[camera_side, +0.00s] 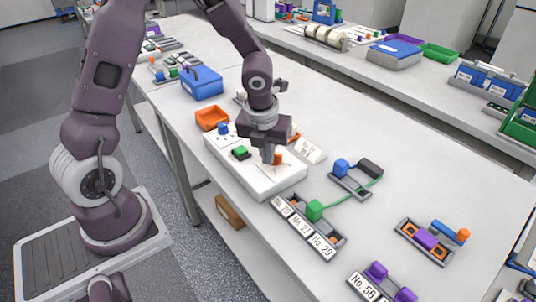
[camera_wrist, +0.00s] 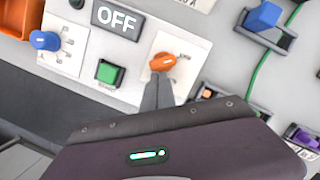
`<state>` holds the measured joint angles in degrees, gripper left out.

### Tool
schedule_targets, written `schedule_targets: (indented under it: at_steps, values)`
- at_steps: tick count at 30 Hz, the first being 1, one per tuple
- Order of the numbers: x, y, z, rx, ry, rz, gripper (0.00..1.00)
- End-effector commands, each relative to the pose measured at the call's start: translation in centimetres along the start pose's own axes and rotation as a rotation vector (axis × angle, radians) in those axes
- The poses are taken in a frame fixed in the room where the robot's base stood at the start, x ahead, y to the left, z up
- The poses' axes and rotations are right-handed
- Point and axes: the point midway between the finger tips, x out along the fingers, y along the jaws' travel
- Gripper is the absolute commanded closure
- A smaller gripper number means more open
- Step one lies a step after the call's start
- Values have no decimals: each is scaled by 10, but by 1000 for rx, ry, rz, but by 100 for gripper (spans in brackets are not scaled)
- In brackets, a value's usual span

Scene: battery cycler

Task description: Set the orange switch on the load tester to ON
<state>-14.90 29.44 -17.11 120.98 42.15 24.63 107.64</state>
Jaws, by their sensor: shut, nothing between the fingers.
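The load tester (camera_side: 243,178) is a white box on the bench. In the wrist view its panel (camera_wrist: 134,66) carries a dark display reading OFF (camera_wrist: 118,19), a green square button (camera_wrist: 108,72), a blue knob (camera_wrist: 45,40) and the orange switch (camera_wrist: 162,62). The orange switch is a small handle on a white plate, lying nearly level and tilted slightly up to the right. My gripper (camera_wrist: 157,92) is shut and empty, its fingertips right at the switch's lower side; I cannot tell whether they touch. In the side view my gripper (camera_side: 270,158) covers part of the switch (camera_side: 278,158).
An orange bin (camera_side: 212,118) and a blue box (camera_side: 202,83) stand behind the tester. Labelled holders (camera_side: 308,227) sit close at its front right, with a green-cabled blue-block fixture (camera_side: 350,180) beyond. Bare bench (camera_side: 400,150) lies to the right.

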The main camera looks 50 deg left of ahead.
Motion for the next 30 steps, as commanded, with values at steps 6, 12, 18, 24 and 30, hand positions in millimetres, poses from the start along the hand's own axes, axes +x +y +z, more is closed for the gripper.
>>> schedule_targets:
  at_steps: [6, 12, 18, 24, 30]
  values:
    - [0, 1, 0, 35, 1, -9, 100]
    - [0, 3, 0, 77, 1, -19, 100]
    - [0, 4, 1, 124, 1, -31, 100]
    - [1, 6, 3, 189, 0, -48, 100]
    - [2, 10, 5, 313, 1, -80, 100]
